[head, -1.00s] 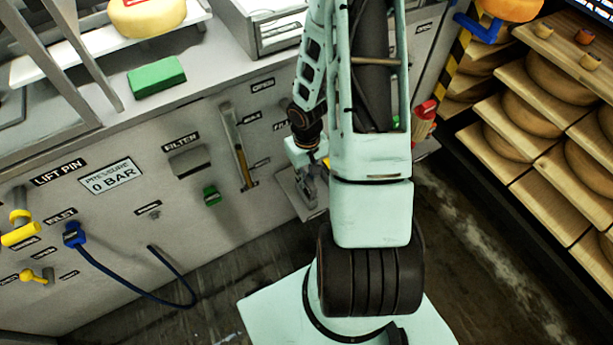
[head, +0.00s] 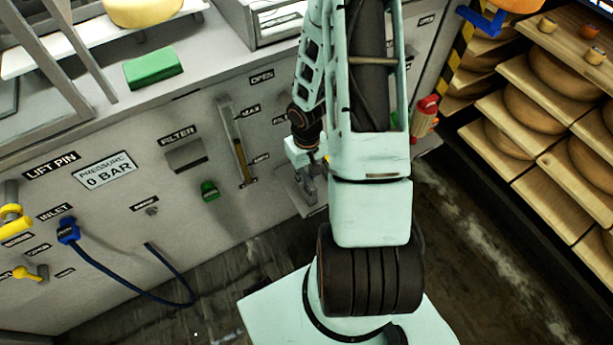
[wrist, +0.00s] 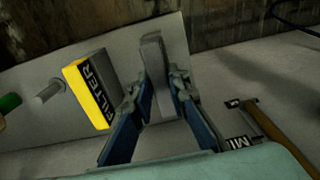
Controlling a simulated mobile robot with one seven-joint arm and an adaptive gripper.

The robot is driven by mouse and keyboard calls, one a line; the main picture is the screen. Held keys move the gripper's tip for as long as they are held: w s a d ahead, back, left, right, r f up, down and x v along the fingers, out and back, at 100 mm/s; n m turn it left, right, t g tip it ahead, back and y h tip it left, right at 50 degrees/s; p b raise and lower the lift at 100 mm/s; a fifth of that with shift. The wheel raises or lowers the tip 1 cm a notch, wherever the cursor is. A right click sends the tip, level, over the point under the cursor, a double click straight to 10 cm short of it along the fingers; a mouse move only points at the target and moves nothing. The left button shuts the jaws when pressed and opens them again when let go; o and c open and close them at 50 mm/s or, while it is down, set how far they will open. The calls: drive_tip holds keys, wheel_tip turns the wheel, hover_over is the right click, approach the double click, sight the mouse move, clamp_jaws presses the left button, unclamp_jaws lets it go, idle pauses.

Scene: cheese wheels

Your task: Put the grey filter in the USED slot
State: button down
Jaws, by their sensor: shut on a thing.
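My gripper (wrist: 159,92) is shut on a grey block, the grey filter (wrist: 154,55), in the wrist view. The filter stands up between the two fingers and its far end shows past the fingertips. A flat grey plate (wrist: 200,62) lies around and behind it; I cannot tell whether the filter touches it. In the head view my gripper (head: 309,188) is low at the machine's front, over a grey shelf (head: 288,186). The filter is too small to make out there. I cannot read a USED label in either view.
A yellow block with a black FILTER label (wrist: 88,88) stands left of my gripper, beside a grey peg (wrist: 48,92). A level gauge (head: 237,142) and a dark recess under a FILTER label (head: 187,155) are on the machine front. Cheese racks (head: 545,130) stand at right.

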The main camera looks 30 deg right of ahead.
drive_tip(key=shift+f, duration=0.2)
drive_tip(key=c, duration=1.8)
unclamp_jaws()
drive_tip(key=shift+o, duration=0.2)
drive_tip(key=shift+r, duration=0.1)
wheel_tip(320, 180, up, 12)
